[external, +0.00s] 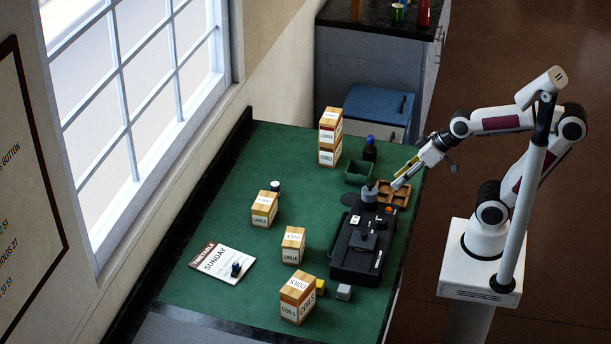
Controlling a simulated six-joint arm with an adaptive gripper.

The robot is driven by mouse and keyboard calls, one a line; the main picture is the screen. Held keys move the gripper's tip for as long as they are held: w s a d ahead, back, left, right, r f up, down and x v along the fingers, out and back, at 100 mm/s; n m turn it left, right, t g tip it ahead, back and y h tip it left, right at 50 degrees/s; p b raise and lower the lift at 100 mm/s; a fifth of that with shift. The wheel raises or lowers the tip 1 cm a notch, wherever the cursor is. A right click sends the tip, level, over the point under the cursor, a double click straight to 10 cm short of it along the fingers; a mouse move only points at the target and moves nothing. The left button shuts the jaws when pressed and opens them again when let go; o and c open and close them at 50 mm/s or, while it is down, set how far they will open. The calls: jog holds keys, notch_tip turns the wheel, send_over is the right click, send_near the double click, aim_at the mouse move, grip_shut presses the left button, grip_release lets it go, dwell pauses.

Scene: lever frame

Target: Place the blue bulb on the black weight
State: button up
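A small blue rounded top (370,138) sits on a dark upright body (370,153) at the back of the green table. I cannot tell whether these are the blue bulb and the black weight. A small dark blue object (236,269) stands on a printed sheet (222,262) at the front left. My gripper (396,181) points down-left over the brown compartment tray (404,190), near the table's right edge. Its fingers look small and pale yellow; their gap and anything between them are unclear.
A black lever-frame box (345,263) stands right of centre, with a grey cylinder (370,192) behind it. A dark green bin (357,172) is near the tray. Several labelled cartons (293,245) stand around. Small yellow (320,286) and grey (343,292) blocks lie in front.

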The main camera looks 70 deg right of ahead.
jog(key=s+d+g+h, duration=0.1)
jog(key=s+d, duration=0.2)
jog(key=s, duration=0.5)
jog(key=shift+f+n+g, duration=0.25)
jog(key=shift+n+g, duration=0.15)
dwell(0.7)
